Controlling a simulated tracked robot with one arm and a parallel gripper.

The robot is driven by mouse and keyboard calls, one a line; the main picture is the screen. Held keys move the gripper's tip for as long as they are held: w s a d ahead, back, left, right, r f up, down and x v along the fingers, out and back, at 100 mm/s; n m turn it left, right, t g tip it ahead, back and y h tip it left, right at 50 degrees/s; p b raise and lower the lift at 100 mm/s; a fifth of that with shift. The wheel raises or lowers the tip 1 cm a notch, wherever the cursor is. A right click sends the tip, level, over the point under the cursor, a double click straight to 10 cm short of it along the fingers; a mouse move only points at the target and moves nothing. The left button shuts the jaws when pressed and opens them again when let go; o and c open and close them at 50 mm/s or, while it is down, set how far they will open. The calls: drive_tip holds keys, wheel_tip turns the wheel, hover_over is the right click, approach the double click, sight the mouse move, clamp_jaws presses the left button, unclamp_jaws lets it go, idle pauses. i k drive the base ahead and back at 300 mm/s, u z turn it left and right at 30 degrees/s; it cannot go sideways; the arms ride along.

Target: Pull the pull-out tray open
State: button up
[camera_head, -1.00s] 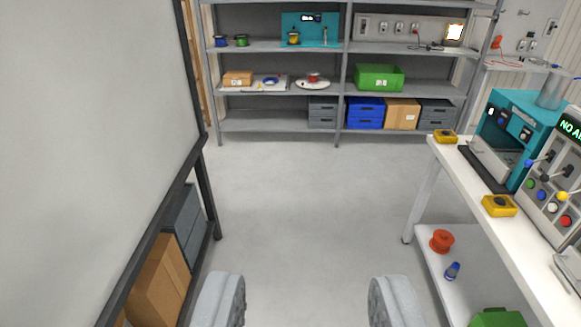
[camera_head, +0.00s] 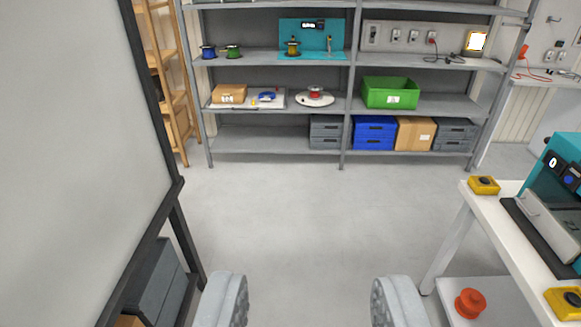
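A flat pale tray (camera_head: 248,105) lies on the middle shelf at the left of the far rack; it looks like the pull-out tray. Its front edge is about level with the shelf's front, and I cannot make out a handle. A small cardboard box (camera_head: 229,94) and a blue reel (camera_head: 267,97) sit on it. My gripper (camera_head: 309,300) shows at the bottom of the view with its two grey fingers wide apart. It is open and empty, well short of the rack.
The grey rack (camera_head: 283,158) also holds a green bin (camera_head: 390,92), a round white plate (camera_head: 314,99) with a red reel, and lower crates. A white bench (camera_head: 508,227) stands at right, a large dark-framed panel (camera_head: 70,130) at left. The floor between is clear.

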sight(278, 103)
drive_tip(key=i, duration=3.45)
drive_tip(key=u, duration=0.6)
drive_tip(key=i, duration=2.25)
